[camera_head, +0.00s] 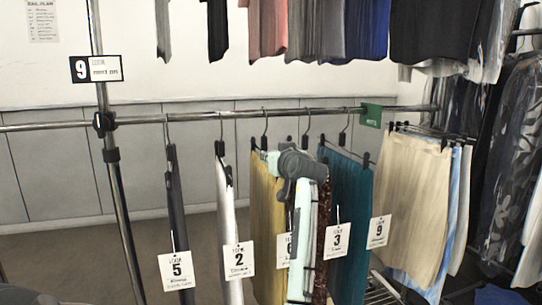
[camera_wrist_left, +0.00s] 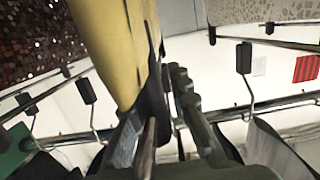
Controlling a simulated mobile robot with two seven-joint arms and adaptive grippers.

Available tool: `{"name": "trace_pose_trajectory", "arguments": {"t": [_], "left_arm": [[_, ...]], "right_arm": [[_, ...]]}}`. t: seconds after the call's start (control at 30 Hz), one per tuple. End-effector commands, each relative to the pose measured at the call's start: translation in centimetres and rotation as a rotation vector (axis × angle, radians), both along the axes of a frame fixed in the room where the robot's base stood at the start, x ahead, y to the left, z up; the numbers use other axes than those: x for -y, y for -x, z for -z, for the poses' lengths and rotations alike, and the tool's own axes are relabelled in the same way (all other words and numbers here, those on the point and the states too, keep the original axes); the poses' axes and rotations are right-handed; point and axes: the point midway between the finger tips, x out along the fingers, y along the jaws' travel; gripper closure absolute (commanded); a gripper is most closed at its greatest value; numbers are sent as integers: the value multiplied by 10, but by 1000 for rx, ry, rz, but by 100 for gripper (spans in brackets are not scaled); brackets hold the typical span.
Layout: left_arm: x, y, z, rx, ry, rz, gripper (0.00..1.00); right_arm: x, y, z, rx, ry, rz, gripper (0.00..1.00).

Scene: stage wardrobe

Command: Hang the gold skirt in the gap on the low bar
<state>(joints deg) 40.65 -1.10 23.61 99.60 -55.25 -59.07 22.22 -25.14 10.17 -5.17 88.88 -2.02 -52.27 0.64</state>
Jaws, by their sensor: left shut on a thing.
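The gold skirt (camera_head: 265,205) hangs upright at the low bar (camera_head: 60,126), between the pale skirt tagged 2 (camera_head: 229,215) and the dark red sequinned skirt (camera_head: 322,230). A hanger hook above it is at the bar; whether it bears the weight I cannot tell. My left gripper (camera_head: 283,164) is at the skirt's top right edge, below the bar. In the left wrist view the gold skirt (camera_wrist_left: 108,45) runs upward beside my left gripper (camera_wrist_left: 165,95), which is shut at its dark hanger clip. My arm hides part of the sequinned skirt and tag 6. My right gripper is not in view.
A dark garment tagged 5 (camera_head: 177,220) hangs at left. More clothes hang above. The bar has room left of tag 5 and between tags 5 and 2.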

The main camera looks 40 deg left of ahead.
Motion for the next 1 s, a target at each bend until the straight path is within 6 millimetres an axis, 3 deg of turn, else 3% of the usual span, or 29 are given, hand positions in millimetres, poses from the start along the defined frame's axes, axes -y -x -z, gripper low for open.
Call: {"name": "trace_pose_trajectory", "arguments": {"t": [0.27,0.3,0.5,0.83,1.0], "left_arm": [[0,0,0,3,-3,0,100],[0,0,0,3,-3,0,79],[0,0,1,2,-1,0,58],[3,1,3,-1,3,0,58],[25,12,0,1,2,4,58]], "right_arm": [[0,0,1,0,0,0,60],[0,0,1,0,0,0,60],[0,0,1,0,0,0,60],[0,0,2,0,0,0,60],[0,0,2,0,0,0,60]]}}
